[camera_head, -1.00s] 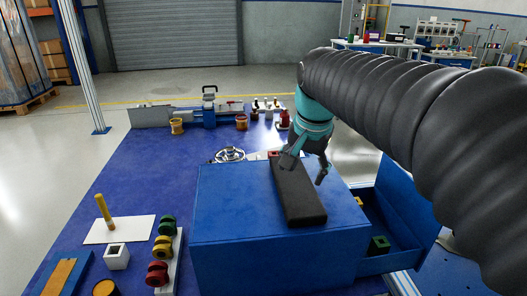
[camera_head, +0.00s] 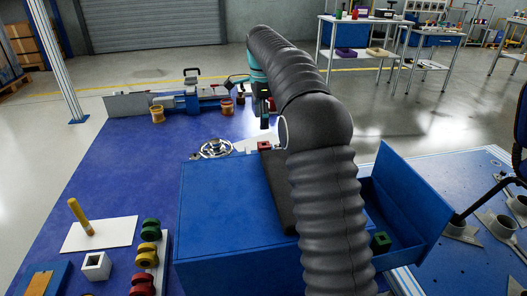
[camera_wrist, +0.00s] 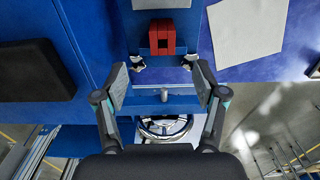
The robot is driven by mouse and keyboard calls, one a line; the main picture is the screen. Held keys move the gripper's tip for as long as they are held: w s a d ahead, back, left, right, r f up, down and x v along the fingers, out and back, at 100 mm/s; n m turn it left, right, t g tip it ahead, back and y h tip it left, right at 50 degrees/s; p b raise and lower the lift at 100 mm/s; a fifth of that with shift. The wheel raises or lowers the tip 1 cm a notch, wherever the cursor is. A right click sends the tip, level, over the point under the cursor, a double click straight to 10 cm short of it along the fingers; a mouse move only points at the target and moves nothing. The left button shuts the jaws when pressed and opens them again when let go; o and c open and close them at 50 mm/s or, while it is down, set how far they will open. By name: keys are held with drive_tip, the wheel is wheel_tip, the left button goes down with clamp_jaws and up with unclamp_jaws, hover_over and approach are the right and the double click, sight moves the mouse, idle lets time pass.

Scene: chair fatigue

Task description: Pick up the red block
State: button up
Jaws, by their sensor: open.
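The red block (camera_wrist: 161,37) shows at the top centre of the wrist view, with dark openings in its face. It sits against a blue and white fixture. In the head view a small red piece (camera_head: 264,146), apparently the same block, shows just behind the blue box, partly hidden by my arm. My gripper (camera_wrist: 163,85) is open, its two fingers apart with nothing held between them. The block lies beyond the fingertips, roughly in line with the gap. In the head view my gripper (camera_head: 266,113) is partly hidden by the arm, above the far side of the table.
A blue box (camera_head: 225,205) with a black slab (camera_head: 277,190) on top stands in front. An open blue drawer (camera_head: 410,215) juts right. A metal handwheel (camera_head: 215,148) is beside the red piece. White sheet (camera_head: 98,235) and coloured spools (camera_head: 149,250) lie left.

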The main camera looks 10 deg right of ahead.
sight(262, 145)
wheel_tip(262, 145, down, 9)
drive_tip(key=shift+r, duration=0.2)
drive_tip(key=f, duration=0.4)
drive_tip(key=shift+w+d, duration=0.2)
drive_tip(key=shift+d, duration=0.2)
drive_tip(key=shift+f, duration=0.55)
clamp_jaws()
